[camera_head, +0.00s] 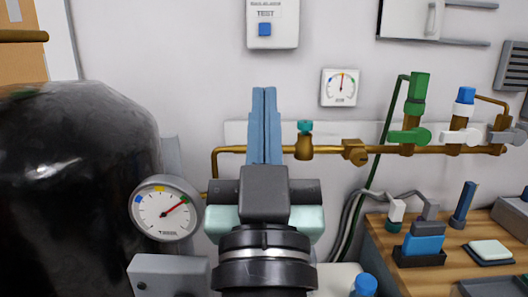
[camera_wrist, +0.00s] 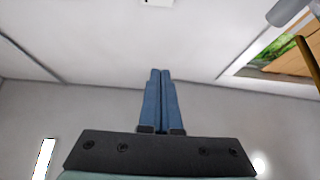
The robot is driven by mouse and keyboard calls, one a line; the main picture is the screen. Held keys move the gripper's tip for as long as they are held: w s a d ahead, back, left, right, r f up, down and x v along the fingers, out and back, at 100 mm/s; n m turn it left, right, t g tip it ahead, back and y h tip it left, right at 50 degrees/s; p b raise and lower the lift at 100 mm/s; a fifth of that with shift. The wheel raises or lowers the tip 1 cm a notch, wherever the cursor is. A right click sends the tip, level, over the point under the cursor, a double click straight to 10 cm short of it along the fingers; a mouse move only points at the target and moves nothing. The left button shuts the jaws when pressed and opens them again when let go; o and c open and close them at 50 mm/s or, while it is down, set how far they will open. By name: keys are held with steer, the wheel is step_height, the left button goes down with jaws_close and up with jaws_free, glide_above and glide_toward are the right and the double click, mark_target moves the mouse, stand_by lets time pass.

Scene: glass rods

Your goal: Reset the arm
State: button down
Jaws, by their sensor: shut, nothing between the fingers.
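My gripper (camera_head: 264,92) stands upright in the middle of the head view, its two long blue fingers pressed together and pointing up. Nothing is held between them. The gripper is in front of the white wall and overlaps part of the brass pipe (camera_head: 236,149) behind it. In the wrist view, the shut blue fingers (camera_wrist: 160,72) point up towards bare white surfaces, with nothing at their tips. My arm hides what lies directly behind it in the head view.
A black tank (camera_head: 75,180) with a round gauge (camera_head: 164,212) stands at left. Green (camera_head: 409,136) and white (camera_head: 460,137) valves sit on the pipe at right, above a wooden bench (camera_head: 415,278). A TEST box (camera_head: 272,25) and a dial (camera_head: 340,87) hang on the wall.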

steer(key=s+r+t+p, duration=0.1)
steer(key=s+r+p, duration=0.2)
steer(key=r+p, duration=0.7)
steer(key=s+r+t+p, duration=0.1)
steer(key=s+r+p, duration=0.2)
steer(key=r+p, duration=0.7)
step_height(320, 180, up, 9)
steer(key=shift+s+r+t, duration=0.15)
steer(key=shift+s+t, duration=0.15)
